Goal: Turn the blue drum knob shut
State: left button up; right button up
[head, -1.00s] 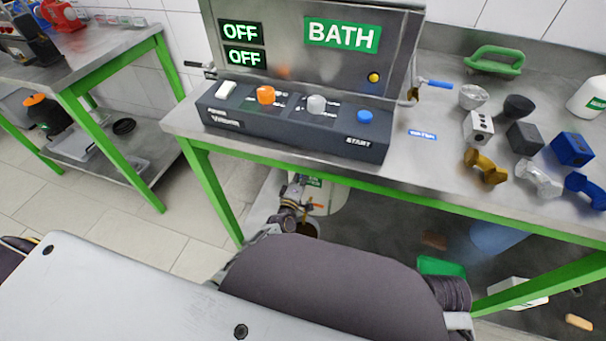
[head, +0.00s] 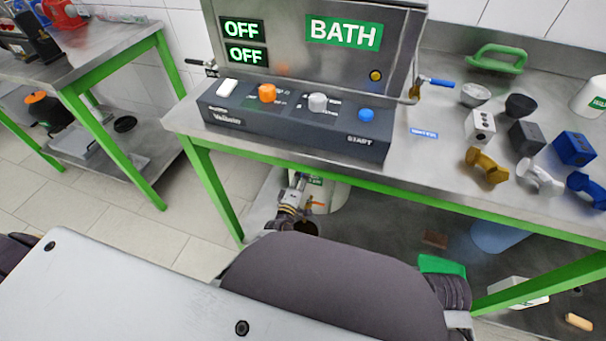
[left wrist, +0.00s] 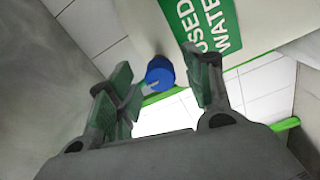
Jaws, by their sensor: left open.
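The blue drum knob (left wrist: 160,72) shows in the left wrist view, on a pale drum (left wrist: 225,12) with a green "USED WATER" label (left wrist: 208,25). My left gripper (left wrist: 158,84) is open. The knob appears between its two fingertips, with a visible gap on each side; whether the tips reach as far as the knob is unclear. In the head view the drum (head: 330,195) is partly visible under the bench, beside my left gripper (head: 298,190). The knob cannot be made out there. My right gripper is out of view.
The steel bench (head: 440,160) with green legs stands over the drum. A control box (head: 290,125) sits on it, below a panel reading OFF and BATH. A blue bucket (head: 497,237) and a green item (head: 440,265) are under the bench to the right.

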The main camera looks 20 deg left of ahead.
pick_arm(q)
jog(key=s, duration=0.9)
jog(key=shift+a, duration=0.15)
jog(key=shift+s, duration=0.25)
dwell(0.6)
